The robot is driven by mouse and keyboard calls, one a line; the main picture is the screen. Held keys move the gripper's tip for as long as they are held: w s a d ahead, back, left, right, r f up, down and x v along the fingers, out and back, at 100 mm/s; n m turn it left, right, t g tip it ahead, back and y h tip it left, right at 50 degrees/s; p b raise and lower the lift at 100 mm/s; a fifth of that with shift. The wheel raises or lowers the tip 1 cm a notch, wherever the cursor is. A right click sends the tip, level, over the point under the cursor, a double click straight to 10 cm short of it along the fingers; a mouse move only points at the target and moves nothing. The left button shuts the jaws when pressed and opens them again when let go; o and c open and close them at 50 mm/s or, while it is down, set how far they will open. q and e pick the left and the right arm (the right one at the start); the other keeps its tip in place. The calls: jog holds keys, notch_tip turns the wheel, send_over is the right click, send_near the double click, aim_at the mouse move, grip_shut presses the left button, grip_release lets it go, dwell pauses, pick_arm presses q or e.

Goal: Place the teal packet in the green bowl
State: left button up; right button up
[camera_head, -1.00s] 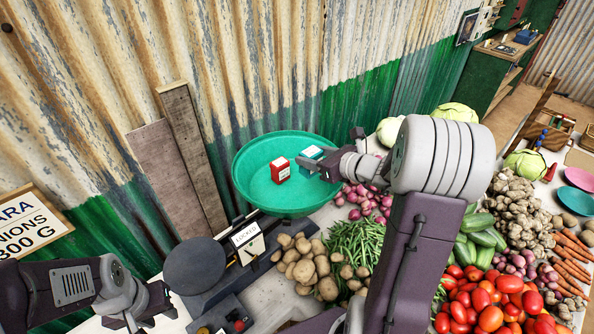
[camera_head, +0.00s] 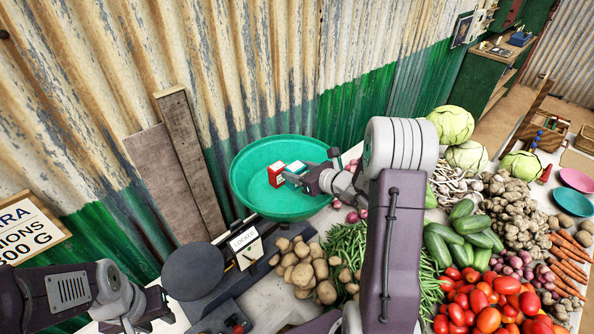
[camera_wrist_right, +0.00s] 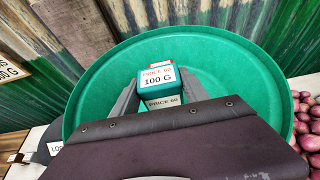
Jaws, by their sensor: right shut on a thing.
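The teal packet (camera_wrist_right: 158,82), labelled 100 G, is held between the fingers of my right gripper (camera_wrist_right: 156,90). In the head view the packet (camera_head: 296,166) shows only partly behind the right gripper (camera_head: 294,176), over the green bowl (camera_head: 252,200). The bowl's rim surrounds the packet in the wrist view (camera_wrist_right: 230,62); whether the packet touches the bowl's floor I cannot tell. A red packet (camera_head: 276,174) sits in the bowl, right beside the teal one. My left gripper (camera_head: 150,318) is low at the left, partly cut off, and its jaw state is unclear.
The bowl is on a scale with a LOCKED tag (camera_head: 243,239) and a round dark plate (camera_head: 193,270). Potatoes (camera_head: 302,268), green beans (camera_head: 348,245), cucumbers (camera_head: 462,230) and tomatoes (camera_head: 485,300) fill the table to the right. A corrugated wall stands close behind the bowl.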

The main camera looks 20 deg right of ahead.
jog(key=shift+w+f+b, duration=0.1)
jog(key=shift+f+b, duration=0.5)
jog(key=shift+f, duration=0.05)
jog(key=shift+r, duration=0.1)
jog(key=o, duration=1.4)
notch_tip(320, 180, up, 2)
jog(key=shift+p, duration=1.25)
jog(key=shift+s+d+b, duration=0.4)
jog(key=shift+s+b, duration=0.2)
jog(key=shift+s, duration=0.15)
jog(key=v, duration=1)
jog(key=shift+s+b, duration=0.2)
jog(key=shift+b, duration=0.1)
